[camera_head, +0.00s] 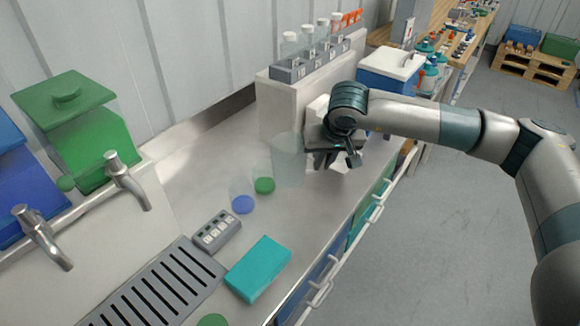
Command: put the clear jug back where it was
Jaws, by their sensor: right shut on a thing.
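The clear jug (288,161) is upright over the middle of the steel counter, against the left side of my right gripper. It looks empty. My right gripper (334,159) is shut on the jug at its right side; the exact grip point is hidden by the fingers. I cannot tell whether the jug's base touches the counter. My left gripper is not in view.
Clear cups with green (264,185) and blue (242,204) contents stand just left of the jug. A labelled grey block (216,231), a teal block (258,268) and a slotted drain (165,285) are nearer. A vial rack (305,66) stands behind on a pale ledge.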

